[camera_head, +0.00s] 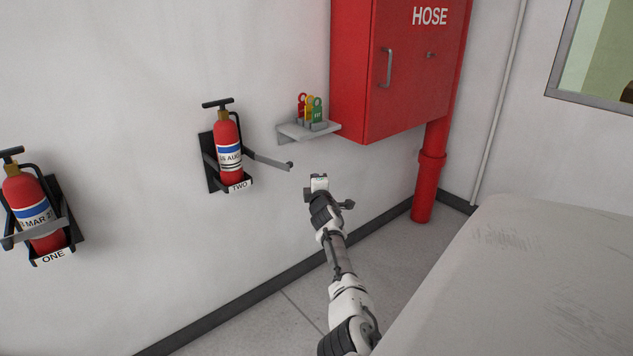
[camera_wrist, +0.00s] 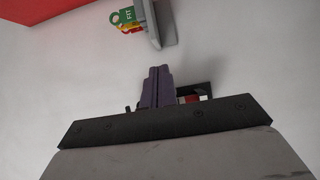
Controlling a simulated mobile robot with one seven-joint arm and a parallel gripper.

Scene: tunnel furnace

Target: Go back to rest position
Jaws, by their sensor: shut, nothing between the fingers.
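My gripper (camera_head: 319,180) is at the end of my extended arm, in front of the white wall, below the small shelf and right of the extinguisher marked TWO (camera_head: 228,152). In the wrist view, the dark fingers of my gripper (camera_wrist: 157,82) are together with nothing between them. The extinguisher marked TWO stands upright in its black bracket, whose grey bar (camera_head: 268,161) is swung out toward the right. The bar's end is near my gripper but looks apart from it.
The extinguisher marked ONE (camera_head: 32,212) sits at the left with its bar across it. A grey shelf (camera_head: 305,131) holds red, yellow and green tags (camera_head: 317,111). A red HOSE cabinet (camera_head: 412,75), a red pipe (camera_head: 427,175) and a large pale surface (camera_head: 520,280) are at the right.

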